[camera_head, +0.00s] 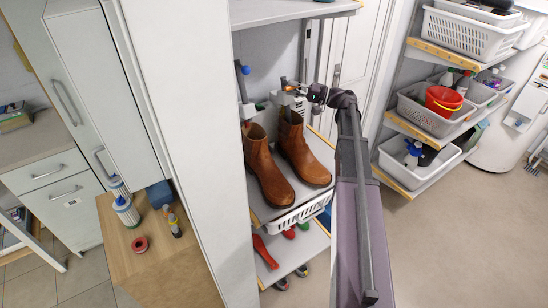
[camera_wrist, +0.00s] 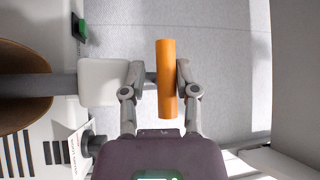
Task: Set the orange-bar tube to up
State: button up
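The orange bar (camera_wrist: 166,80) runs up and down the wrist view, between the two fingers of my gripper (camera_wrist: 160,72). The right finger is against or very near the bar. A gap shows between the bar and the left finger, so the gripper looks open around it. In the head view, the small orange bar (camera_head: 284,82) is partly hidden at the tip of my gripper (camera_head: 297,87), above the brown boots. The tube's lower part is hidden there.
Brown boots (camera_head: 267,165) stand on the shelf just below my gripper; one also shows in the wrist view (camera_wrist: 18,88). A blue-topped fitting (camera_head: 241,68) is to the left. A white block (camera_wrist: 103,82) and grey pipe (camera_wrist: 55,84) lie left of the bar.

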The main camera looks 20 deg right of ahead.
jog(key=a+f+b+v, duration=0.15)
jog(key=b+v, duration=0.25)
jog(key=v, duration=1.1)
jog(key=s+a+f+g+h+p, duration=0.2)
jog(key=a+f, duration=0.1)
jog(key=a, duration=0.4)
jog(key=s+a+f+n+g+h+p, duration=0.1)
jog(key=s+a+f+g+h, duration=0.1)
jog(key=a, duration=0.5)
jog(key=s+a+f+g+h+p, duration=0.2)
jog(key=a+f+g+h, duration=0.1)
jog(key=a, duration=0.5)
jog(key=shift+s+f+p, duration=0.1)
jog(key=shift+f+p, duration=0.2)
jog(key=shift+f, duration=0.55)
jog(key=shift+s+a+f+n+h, duration=0.3)
jog(key=shift+s+a+h, duration=0.1)
jog(key=shift+h, duration=0.1)
jog(key=shift+w, duration=0.1)
